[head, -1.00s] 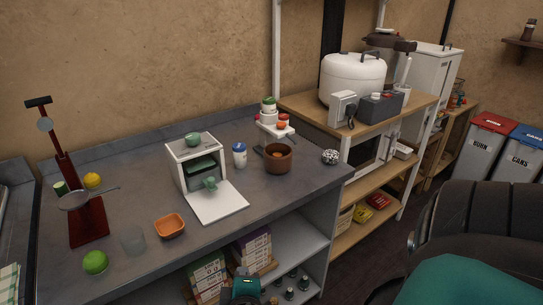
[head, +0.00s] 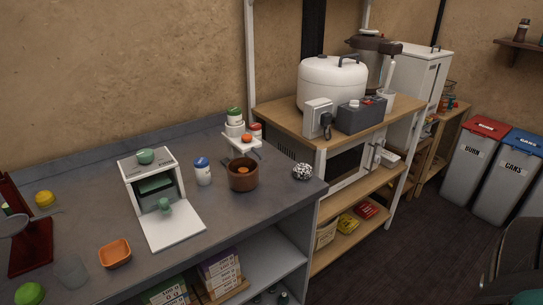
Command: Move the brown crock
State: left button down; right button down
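The brown crock (head: 243,175) stands upright on the grey counter (head: 215,234), near the counter's right end. Something orange shows inside it, and a dark handle-like piece sticks out behind it. A white and blue jar (head: 203,171) stands just left of it. A ball of crumpled foil or metal (head: 302,172) lies to its right. Neither of my grippers is in the head view.
A small white cabinet (head: 149,168) with its door lowered stands left of the crock. A white stand with small items (head: 241,141) is behind it. An orange bowl (head: 115,254) sits at the front left. A wooden shelf unit (head: 270,108) with appliances adjoins at right. Counter space in front of the crock is clear.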

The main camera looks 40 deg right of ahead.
aim_at(247, 182)
jog(key=l+z, duration=0.25)
jog(key=l, duration=0.15)
jog(key=i+l+z, duration=0.15)
jog(key=l+z, duration=0.15)
jog(key=i+l+z, duration=0.25)
jog(key=l, duration=0.15)
jog(key=l+z, duration=0.25)
jog(key=i+l, duration=0.05)
jog(key=l, duration=0.05)
